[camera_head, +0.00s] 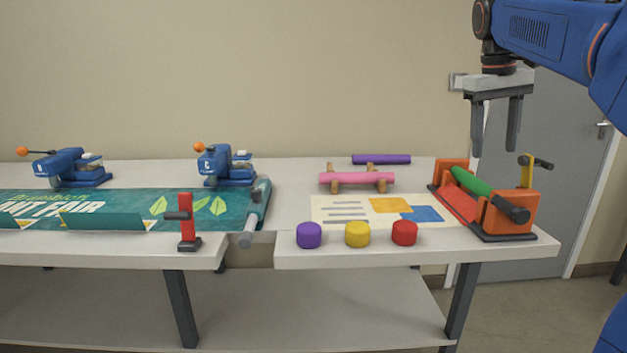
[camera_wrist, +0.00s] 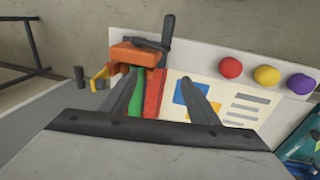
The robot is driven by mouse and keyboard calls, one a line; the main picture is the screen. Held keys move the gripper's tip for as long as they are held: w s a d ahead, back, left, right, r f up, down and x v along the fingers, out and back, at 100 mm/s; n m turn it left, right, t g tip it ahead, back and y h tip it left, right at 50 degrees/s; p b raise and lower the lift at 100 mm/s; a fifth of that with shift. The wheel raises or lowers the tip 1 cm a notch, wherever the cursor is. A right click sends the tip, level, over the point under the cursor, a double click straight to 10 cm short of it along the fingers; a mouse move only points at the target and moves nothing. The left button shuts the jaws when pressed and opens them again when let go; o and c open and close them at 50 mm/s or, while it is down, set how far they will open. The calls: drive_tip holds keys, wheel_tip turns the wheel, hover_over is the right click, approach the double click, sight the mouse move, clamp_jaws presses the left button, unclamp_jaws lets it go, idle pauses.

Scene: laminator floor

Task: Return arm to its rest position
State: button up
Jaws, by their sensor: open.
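My gripper (camera_head: 496,125) hangs from the blue arm at the upper right, fingers pointing down. It is open and empty, in the air above the right end of the table. Its two dark fingers also show in the wrist view (camera_wrist: 160,95), spread apart with nothing between them held. Below it stands the orange laminator (camera_head: 510,212) with a green roller (camera_head: 470,181), a red bed and a yellow lever (camera_head: 526,170). The laminator also shows in the wrist view (camera_wrist: 137,54), beyond the fingertips.
A printed sheet (camera_head: 340,212) lies left of the laminator. Purple (camera_head: 309,235), yellow (camera_head: 357,234) and red (camera_head: 404,233) cylinders line the front edge. A pink roll (camera_head: 356,179) rests on wooden supports, with a purple roll (camera_head: 381,159) behind. A teal banner (camera_head: 110,209) lies left.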

drive_tip(key=s+a+f+t, duration=0.1)
drive_tip(key=s+a+f, duration=0.2)
drive_tip(key=s+f, duration=0.6)
drive_tip(key=s+a+f+t+y, duration=0.1)
drive_tip(key=s+a+f, duration=0.3)
drive_tip(key=s+f, duration=0.5)
drive_tip(key=s+a+f+t+y, duration=0.1)
drive_tip(key=s+a+f+t, duration=0.1)
drive_tip(key=s+f, duration=0.7)
wheel_tip(320, 180, down, 6)
drive_tip(key=shift+s+a+r, duration=0.1)
drive_tip(key=shift+s+a, duration=0.25)
drive_tip(key=shift+a, duration=0.55)
